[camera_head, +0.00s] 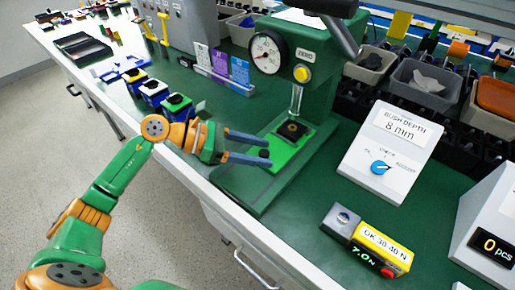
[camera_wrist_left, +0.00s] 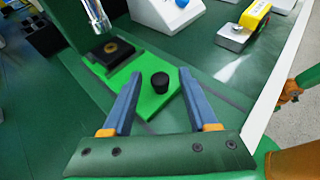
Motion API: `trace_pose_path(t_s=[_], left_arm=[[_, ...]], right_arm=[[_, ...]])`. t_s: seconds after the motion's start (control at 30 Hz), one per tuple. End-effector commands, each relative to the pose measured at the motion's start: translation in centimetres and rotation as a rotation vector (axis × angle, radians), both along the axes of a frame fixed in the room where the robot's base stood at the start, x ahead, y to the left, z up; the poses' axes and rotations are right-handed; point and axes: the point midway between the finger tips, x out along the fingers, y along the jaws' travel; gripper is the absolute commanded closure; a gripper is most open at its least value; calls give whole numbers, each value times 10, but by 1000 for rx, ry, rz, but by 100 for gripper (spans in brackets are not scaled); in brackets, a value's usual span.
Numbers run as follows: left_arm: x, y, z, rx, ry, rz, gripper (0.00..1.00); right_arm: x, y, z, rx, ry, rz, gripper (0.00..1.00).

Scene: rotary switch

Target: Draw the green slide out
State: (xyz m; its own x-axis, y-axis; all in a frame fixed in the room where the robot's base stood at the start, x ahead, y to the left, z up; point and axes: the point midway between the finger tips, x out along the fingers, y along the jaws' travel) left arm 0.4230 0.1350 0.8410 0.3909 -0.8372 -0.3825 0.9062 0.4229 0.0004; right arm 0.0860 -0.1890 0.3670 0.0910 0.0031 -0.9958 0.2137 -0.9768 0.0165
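The green slide (camera_head: 291,153) is a bright green plate lying on the dark green base of the press, under its plunger. It carries a black block with a brass ring toward the press and a black knob (camera_head: 264,153) near its outer end. In the left wrist view the slide (camera_wrist_left: 150,99) and the knob (camera_wrist_left: 159,82) show clearly. My left gripper (camera_head: 268,148) is open, with its blue fingers (camera_wrist_left: 165,90) on either side of the knob and apart from it. Whether the fingertips touch the slide, I cannot tell. My right gripper is not in view.
The green press with a round gauge (camera_head: 267,53) stands behind the slide. A white rotary switch box (camera_head: 390,150) and a yellow force meter (camera_head: 381,247) stand to the right. Several blue fixtures (camera_head: 153,91) stand to the left. The bench's front edge (camera_head: 230,205) is close to my left arm.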

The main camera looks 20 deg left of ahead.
Motion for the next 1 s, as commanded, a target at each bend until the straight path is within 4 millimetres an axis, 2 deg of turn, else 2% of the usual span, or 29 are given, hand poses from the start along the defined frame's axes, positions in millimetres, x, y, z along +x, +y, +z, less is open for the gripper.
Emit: trace_pose_path(t_s=[0.03,0.2,0.23,1.0], left_arm=[[0,0,0,0,0,0,52],[0,0,0,0,0,0,98],[0,0,0,0,0,0,100],[0,1,0,0,1,0,100]], right_arm=[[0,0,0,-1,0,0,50],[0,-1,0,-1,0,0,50],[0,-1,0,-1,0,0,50],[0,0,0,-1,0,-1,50]])
